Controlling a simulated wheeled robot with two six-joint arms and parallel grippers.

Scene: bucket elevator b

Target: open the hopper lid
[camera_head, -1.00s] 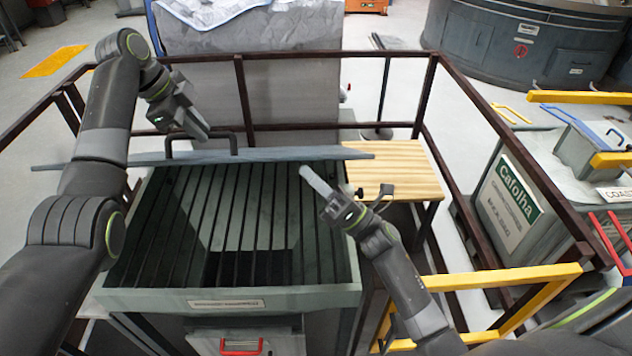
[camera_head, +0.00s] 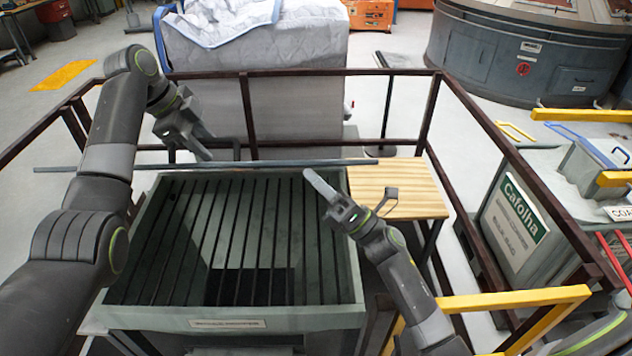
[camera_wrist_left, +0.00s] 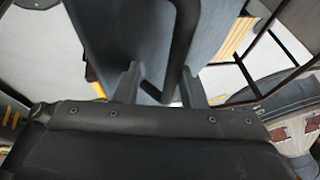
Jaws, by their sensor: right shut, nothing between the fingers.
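The hopper (camera_head: 345,300) stands in the middle of the head view, its slatted grate (camera_head: 250,225) uncovered. The hopper lid (camera_head: 290,163) stands up along the hopper's back edge and shows almost edge-on. Its dark handle (camera_head: 225,144) is on the far side. My left gripper (camera_head: 203,148) is behind the lid's upper edge, beside the handle. In the left wrist view its fingers (camera_wrist_left: 158,85) are apart, with the handle bar (camera_wrist_left: 181,45) between or just past them; contact is unclear. The lid's grey-blue face (camera_wrist_left: 130,30) fills the upper middle there. My right gripper (camera_head: 322,188) is shut and empty above the hopper's right rim.
Dark railings (camera_head: 310,73) surround the hopper at the back and sides. A wooden-topped table (camera_head: 400,190) stands right of it, and a yellow rail (camera_head: 515,298) at front right. A large grey padded bag (camera_head: 255,45) stands behind.

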